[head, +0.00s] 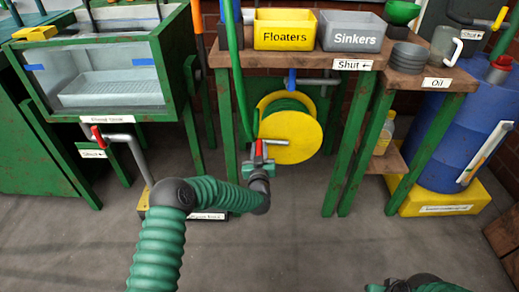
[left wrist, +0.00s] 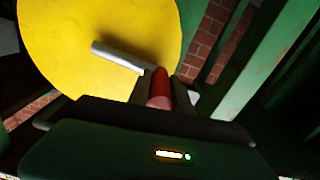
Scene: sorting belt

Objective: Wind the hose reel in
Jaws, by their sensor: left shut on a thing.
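The hose reel (head: 291,138) is a yellow drum with green hose wound behind its front disc, under the wooden table. Its yellow disc (left wrist: 70,60) also fills the upper left of the left wrist view. A grey crank arm (left wrist: 118,57) crosses the disc and ends near a red handle (left wrist: 160,90). My left gripper (head: 260,158) is in front of the disc's lower left side. It is shut on the red handle, which shows between its fingers in the left wrist view. My right gripper is not in view; only part of my right arm shows at the bottom edge.
Table legs (head: 358,150) stand right of the reel. A green tank stand (head: 190,90) is at the left, with a red-handled valve (head: 98,137). A blue drum (head: 450,125) stands on a yellow base (head: 425,205) at the right. The floor in front is clear.

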